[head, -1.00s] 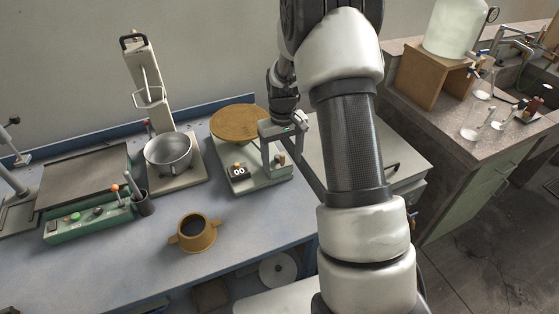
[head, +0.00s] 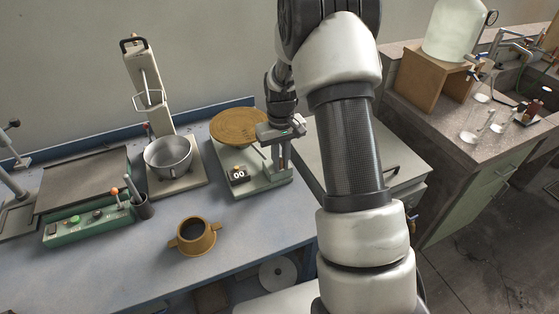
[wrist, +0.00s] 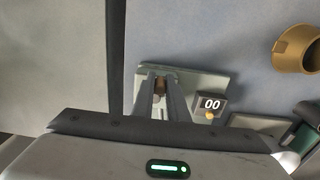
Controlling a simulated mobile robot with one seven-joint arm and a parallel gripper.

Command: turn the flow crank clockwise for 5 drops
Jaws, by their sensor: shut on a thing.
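The flow table (head: 262,184) is a pale green base with a round brass disc (head: 238,126) at its back. Its counter (head: 238,175) reads 00, as it also does in the wrist view (wrist: 211,103). My gripper (head: 282,164) points down at the right end of the base. In the wrist view, its two fingers (wrist: 160,97) are shut on the crank's brown knob (wrist: 160,86). The fingers hide much of the knob, and the rest of the crank cannot be made out.
A brass ring mould (head: 193,237) stands on the blue bench in front. A mixer with a steel bowl (head: 168,157) is to the left, beyond it a green control box (head: 90,222). Glassware (head: 474,125) stands on the right counter.

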